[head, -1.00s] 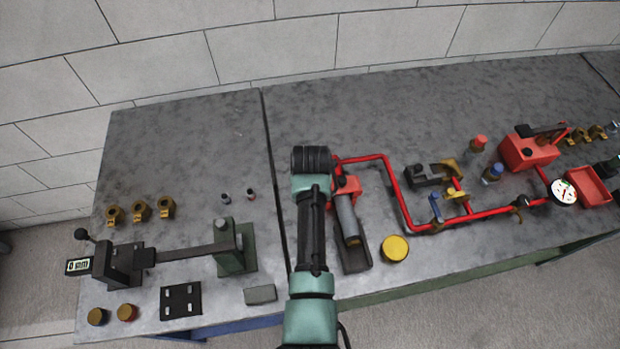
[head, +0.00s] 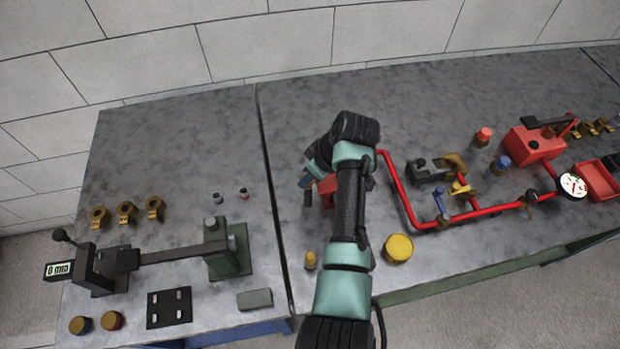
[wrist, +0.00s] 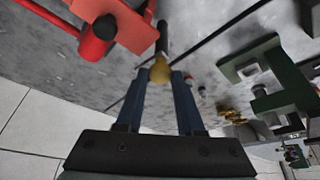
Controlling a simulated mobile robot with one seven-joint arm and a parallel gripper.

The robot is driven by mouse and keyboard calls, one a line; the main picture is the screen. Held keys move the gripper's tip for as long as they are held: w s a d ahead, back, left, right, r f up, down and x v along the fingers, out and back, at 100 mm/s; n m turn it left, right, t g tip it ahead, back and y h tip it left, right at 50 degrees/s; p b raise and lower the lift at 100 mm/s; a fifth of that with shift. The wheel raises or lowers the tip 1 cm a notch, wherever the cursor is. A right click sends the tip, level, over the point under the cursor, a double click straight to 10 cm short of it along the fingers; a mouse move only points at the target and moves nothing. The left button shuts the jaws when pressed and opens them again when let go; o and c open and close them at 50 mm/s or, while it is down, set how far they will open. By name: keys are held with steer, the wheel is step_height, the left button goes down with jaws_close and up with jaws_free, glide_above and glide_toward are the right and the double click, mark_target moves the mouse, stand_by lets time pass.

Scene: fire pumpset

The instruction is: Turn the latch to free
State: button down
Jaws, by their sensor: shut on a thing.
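My gripper (wrist: 160,76) has two blue fingers, close together at their tips on a small brass knob (wrist: 160,69) with a dark rod (wrist: 162,38) beyond it. In the head view my gripper (head: 305,182) is small and partly hidden by my wrist. A dark upright piece (head: 308,198) shows just below it. A red block (head: 328,186) is right beside it; red housing (wrist: 118,22) also shows at the upper left of the wrist view. I cannot tell for certain whether the held knob is the latch, nor its turn position.
Red piping (head: 400,200) with valves runs right of my arm. A yellow round cap (head: 398,248) and a small brass piece (head: 310,260) flank my forearm. A green stand (head: 228,250) with a long bar is at left. The back left table is clear.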

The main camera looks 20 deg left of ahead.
steer(key=shift+n+b, duration=0.45)
steer(key=shift+n, duration=0.15)
steer(key=shift+g, duration=0.3)
steer(key=c, duration=0.5)
jaws_free()
steer(key=shift+c, duration=0.2)
steer(key=shift+r, duration=0.1)
steer(key=w+b+v, duration=0.1)
steer(key=b+v, duration=0.1)
steer(key=v, duration=1)
steer(key=shift+s+d+r, duration=0.2)
steer(key=shift+s+r, duration=0.2)
steer(key=shift+s, duration=0.1)
